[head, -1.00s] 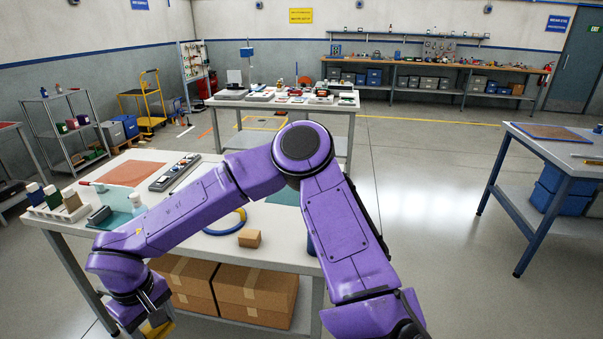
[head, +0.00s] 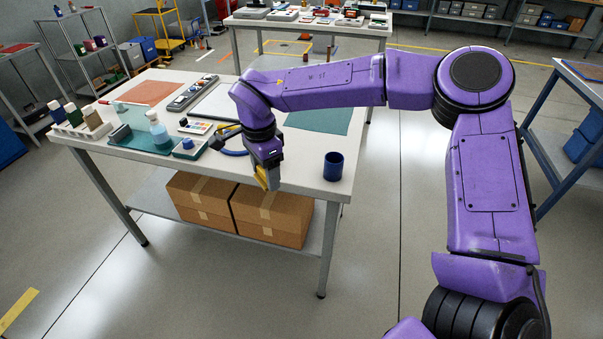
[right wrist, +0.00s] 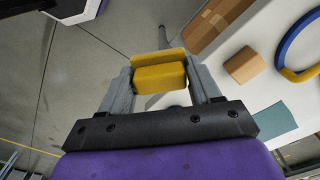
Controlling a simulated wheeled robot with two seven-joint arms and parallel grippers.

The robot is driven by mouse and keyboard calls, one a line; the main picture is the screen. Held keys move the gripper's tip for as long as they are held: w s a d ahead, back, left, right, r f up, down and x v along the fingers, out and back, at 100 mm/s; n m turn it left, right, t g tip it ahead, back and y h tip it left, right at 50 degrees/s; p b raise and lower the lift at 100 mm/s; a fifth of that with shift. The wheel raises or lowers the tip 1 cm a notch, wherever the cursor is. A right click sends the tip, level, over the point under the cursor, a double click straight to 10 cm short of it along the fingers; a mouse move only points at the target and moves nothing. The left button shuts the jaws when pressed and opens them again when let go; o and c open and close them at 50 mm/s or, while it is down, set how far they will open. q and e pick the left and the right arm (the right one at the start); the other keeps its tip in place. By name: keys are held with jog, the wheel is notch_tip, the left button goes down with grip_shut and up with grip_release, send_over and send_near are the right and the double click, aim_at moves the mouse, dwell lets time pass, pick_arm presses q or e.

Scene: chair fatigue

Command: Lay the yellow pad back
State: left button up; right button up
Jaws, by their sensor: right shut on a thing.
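My right gripper (head: 266,180) is at the front edge of the white workbench (head: 292,172) in the head view. It is shut on the yellow pad (head: 271,179), which shows only as a small yellow patch at the fingertips there. In the right wrist view the yellow pad (right wrist: 160,77) is a yellow block with a thin lip, held between the two grey fingers. Floor shows beyond it, and the bench lies to the right. My left gripper is not in view.
A blue cup (head: 333,166) stands near the bench's right front corner. A blue ring (head: 232,151) is partly behind my arm. A small brown block (right wrist: 244,65) lies near the bench edge. Bottles (head: 158,130) stand at left; cardboard boxes (head: 270,215) are on the lower shelf.

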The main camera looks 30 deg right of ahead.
jog(key=m, duration=0.2)
jog(key=r+m, duration=0.1)
jog(key=m, duration=0.1)
jog(key=w+d+m, duration=0.1)
jog(key=m, duration=0.1)
jog(key=shift+d+r, duration=0.1)
jog(key=shift+r, duration=0.25)
jog(key=m, duration=0.2)
jog(key=r+m, duration=0.1)
jog(key=shift+w+d+b, duration=0.25)
jog(key=shift+w+b, duration=0.05)
jog(key=shift+b, duration=0.05)
jog(key=w+d+f+m+p, duration=0.1)
jog(key=w+d+f+p, duration=0.2)
jog(key=d, duration=0.4)
jog(key=p, duration=0.2)
send_over(300, 172)
jog(key=f, duration=0.6)
jog(key=shift+a, duration=0.35)
jog(key=shift+d+f, duration=0.2)
jog(key=shift+f, duration=0.1)
notch_tip(300, 172, down, 3)
jog(key=shift+d+r+p, duration=0.1)
jog(key=shift+r+p, duration=0.05)
jog(key=shift+p, duration=0.25)
jog(key=shift+f, duration=0.5)
jog(key=o, duration=1)
